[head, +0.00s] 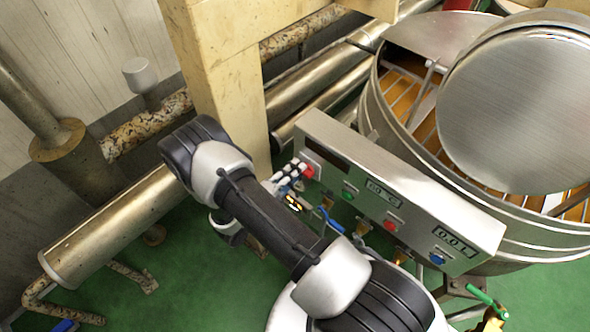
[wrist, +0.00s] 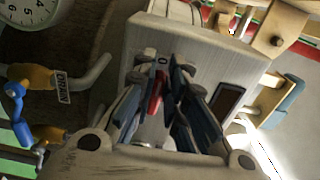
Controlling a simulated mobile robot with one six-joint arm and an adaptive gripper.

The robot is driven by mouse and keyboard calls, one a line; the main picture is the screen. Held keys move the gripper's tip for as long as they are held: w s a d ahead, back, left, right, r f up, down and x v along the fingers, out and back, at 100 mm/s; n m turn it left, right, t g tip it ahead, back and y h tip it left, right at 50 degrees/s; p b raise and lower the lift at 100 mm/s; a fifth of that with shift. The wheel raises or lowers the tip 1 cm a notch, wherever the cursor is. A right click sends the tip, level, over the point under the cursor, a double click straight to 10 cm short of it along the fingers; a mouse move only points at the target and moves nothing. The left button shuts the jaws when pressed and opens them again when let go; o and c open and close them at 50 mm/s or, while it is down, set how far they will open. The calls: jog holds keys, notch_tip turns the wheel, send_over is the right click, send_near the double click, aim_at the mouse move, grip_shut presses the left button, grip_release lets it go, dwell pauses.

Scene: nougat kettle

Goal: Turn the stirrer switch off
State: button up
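The steel control box (head: 440,205) is fixed to the front of the kettle. A red switch (head: 308,171) sits on a pale plate at the box's left end, and it also shows in the wrist view (wrist: 156,104). A "0" mark shows above it in the wrist view; no stirrer label is readable. My gripper (head: 292,176) is at this switch. In the wrist view my gripper (wrist: 164,82) has its two dark fingers on either side of the red switch, with a gap between them. The fingers partly hide the switch, so its turned position and any contact are unclear.
The box also carries a green button (head: 348,196), a red button (head: 391,224) and a blue button (head: 437,259). The round steel kettle (head: 380,110) stands behind. A beige post (head: 228,100) and pipes are close left. The wrist view shows a dial gauge (wrist: 30,14).

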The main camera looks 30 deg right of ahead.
jog(key=o, duration=0.4)
jog(key=shift+c, duration=0.2)
jog(key=v, duration=1.2)
jog(key=shift+r, duration=0.1)
